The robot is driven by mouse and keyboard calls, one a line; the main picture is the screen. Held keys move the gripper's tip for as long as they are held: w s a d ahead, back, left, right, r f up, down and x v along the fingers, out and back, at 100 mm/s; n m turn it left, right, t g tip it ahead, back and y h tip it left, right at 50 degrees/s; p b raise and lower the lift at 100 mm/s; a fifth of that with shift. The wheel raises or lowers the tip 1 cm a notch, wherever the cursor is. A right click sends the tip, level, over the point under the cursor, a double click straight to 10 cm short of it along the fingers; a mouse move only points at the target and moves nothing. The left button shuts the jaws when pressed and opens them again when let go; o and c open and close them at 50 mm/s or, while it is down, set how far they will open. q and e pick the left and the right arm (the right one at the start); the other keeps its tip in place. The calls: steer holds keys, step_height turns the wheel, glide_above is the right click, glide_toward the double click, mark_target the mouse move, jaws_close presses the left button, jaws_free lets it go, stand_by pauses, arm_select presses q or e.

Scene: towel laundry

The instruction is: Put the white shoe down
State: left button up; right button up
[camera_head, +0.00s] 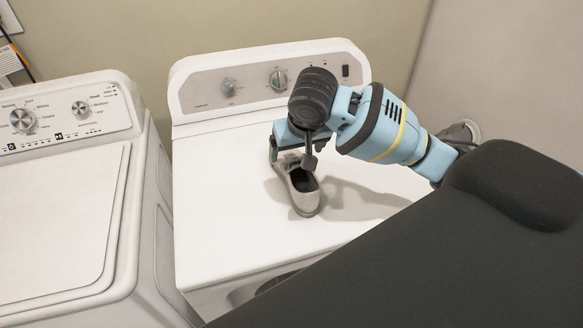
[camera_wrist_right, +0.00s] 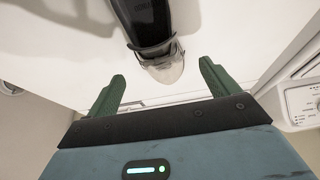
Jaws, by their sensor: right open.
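The white shoe (camera_head: 303,194) rests on the white top of the right-hand machine (camera_head: 222,205), with its dark opening facing up. In the right wrist view the shoe's pale toe (camera_wrist_right: 162,62) shows ahead of the fingers, at the top. My right gripper (camera_head: 292,150) is over the far end of the shoe and partly hides it. In the right wrist view its two green fingers (camera_wrist_right: 162,88) are spread wide with nothing between them, and the shoe appears beyond their tips. My left gripper is in neither view.
A second white machine (camera_head: 60,220) with a closed lid stands at the left, across a narrow gap. Raised control panels with knobs (camera_head: 278,79) run along the back of both. The right-hand top is clear around the shoe. A wall stands behind.

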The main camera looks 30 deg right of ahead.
mark_target(294, 163)
steer(key=shift+f, duration=0.45)
steer(key=shift+w+d+f, duration=0.1)
steer(key=shift+w+f, duration=0.45)
steer(key=shift+f, duration=0.15)
steer(key=shift+x, duration=2.55)
steer(key=shift+s+d, duration=0.1)
steer(key=shift+c, duration=0.4)
steer(key=c, duration=1.3)
steer(key=shift+r, duration=0.1)
steer(key=shift+r, duration=0.1)
